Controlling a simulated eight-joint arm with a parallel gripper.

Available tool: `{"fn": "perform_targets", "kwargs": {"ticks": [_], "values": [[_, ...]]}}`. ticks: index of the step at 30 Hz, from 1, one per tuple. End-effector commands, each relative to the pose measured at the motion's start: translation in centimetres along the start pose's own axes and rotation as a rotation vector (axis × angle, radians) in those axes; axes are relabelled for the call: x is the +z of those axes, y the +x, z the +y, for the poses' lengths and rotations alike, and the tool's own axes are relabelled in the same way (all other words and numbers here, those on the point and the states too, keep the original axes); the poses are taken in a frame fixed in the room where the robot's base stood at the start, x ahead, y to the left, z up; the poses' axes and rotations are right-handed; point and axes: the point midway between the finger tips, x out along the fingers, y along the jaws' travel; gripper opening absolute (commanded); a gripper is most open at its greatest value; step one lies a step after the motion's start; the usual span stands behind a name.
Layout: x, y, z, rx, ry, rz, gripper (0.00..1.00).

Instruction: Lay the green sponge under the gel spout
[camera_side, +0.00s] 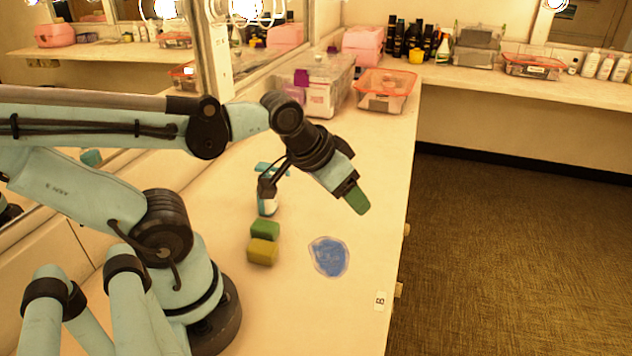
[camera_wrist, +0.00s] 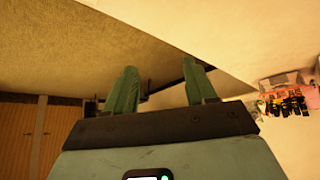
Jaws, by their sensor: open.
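A green sponge (camera_side: 265,230) lies on the counter, just behind a yellow sponge (camera_side: 263,252) in the side view. Behind it stands a small bottle (camera_side: 267,208) with a teal top, likely the gel dispenser; my arm's cable crosses near its top, and its spout is hard to make out. My gripper (camera_side: 357,201) is raised above the counter, to the right of the bottle and sponges and apart from them. In the wrist view its green fingers (camera_wrist: 160,82) are spread with nothing between them. Neither sponge nor bottle shows in that view.
A blue flat patch (camera_side: 328,257) lies on the counter right of the sponges. Clear bins (camera_side: 325,88) and an orange-rimmed tray (camera_side: 385,90) stand farther back. The mirror is on the left; the counter's right edge (camera_side: 404,200) drops to carpet. Counter below my gripper is mostly clear.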

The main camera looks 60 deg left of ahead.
Motion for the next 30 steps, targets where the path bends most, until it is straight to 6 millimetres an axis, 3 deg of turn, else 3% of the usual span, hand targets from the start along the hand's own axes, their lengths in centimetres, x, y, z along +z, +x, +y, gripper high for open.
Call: {"fn": "perform_targets", "kwargs": {"ticks": [8,15,24,30], "values": [[1.5,0.1,-3.1,-0.173,-0.557,-0.18,0.55],[3.2,-0.5,-6.2,-0.46,-1.136,-0.263,0.55],[4.8,-2.1,-9.3,-0.899,-1.773,-0.179,0.55],[5.3,-2.8,-10.2,-1.071,-1.978,-0.089,0.55]]}}
